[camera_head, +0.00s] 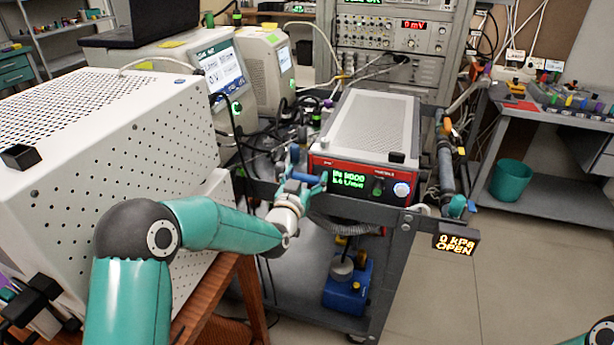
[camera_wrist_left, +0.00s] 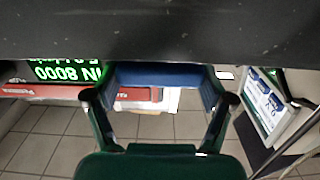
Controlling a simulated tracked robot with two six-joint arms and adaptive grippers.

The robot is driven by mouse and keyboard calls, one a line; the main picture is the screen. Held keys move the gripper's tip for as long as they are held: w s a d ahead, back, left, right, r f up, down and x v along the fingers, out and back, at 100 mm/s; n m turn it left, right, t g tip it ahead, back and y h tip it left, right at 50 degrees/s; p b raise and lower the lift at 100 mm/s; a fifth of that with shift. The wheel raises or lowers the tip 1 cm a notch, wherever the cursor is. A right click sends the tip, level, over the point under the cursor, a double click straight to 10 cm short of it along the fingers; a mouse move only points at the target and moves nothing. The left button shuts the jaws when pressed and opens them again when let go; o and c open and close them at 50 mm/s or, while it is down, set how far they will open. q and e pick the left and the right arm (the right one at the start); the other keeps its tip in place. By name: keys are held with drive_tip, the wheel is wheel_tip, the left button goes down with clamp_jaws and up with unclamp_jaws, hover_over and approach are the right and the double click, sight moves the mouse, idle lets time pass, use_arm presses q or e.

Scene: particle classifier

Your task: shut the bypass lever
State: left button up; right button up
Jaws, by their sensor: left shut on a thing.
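My left gripper (camera_head: 297,183) is at the front left of the red-fronted instrument on the cart. It is shut on a blue bar, which looks like the bypass lever (camera_head: 309,178). In the left wrist view the blue lever (camera_wrist_left: 158,75) lies crosswise between the two fingers of my left gripper (camera_wrist_left: 160,96). The lever's pivot and far side are hidden by the gripper and a dark edge. A small display (camera_head: 456,243) at the cart's right corner reads "0 kPa OPEN". My right gripper is not in view.
The red-fronted instrument (camera_head: 362,180) sits on a grey cart, close to my gripper. A perforated white cabinet (camera_head: 120,130) stands at the left, by my left arm. A blue pump (camera_head: 346,290) is on the lower shelf. Hoses crowd behind.

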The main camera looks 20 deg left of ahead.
use_arm(q)
drive_tip(key=shift+m+b, duration=0.6)
drive_tip(key=shift+b, duration=0.3)
drive_tip(key=shift+d+r+m+b, duration=0.2)
drive_tip(key=shift+r+m+b, duration=0.1)
drive_tip(key=shift+m+b, duration=0.7)
drive_tip(key=shift+d+r+m+b, duration=0.15)
drive_tip(key=shift+m+b, duration=0.1)
drive_tip(key=shift+m, duration=0.3)
drive_tip(key=shift+d+r+m+b, duration=0.1)
drive_tip(key=shift+m+b, duration=0.1)
drive_tip(key=shift+m, duration=0.35)
drive_tip(key=shift+d+r+m, duration=0.1)
drive_tip(key=shift+r+m, duration=0.1)
drive_tip(key=shift+m, duration=0.6)
drive_tip(key=o, duration=1)
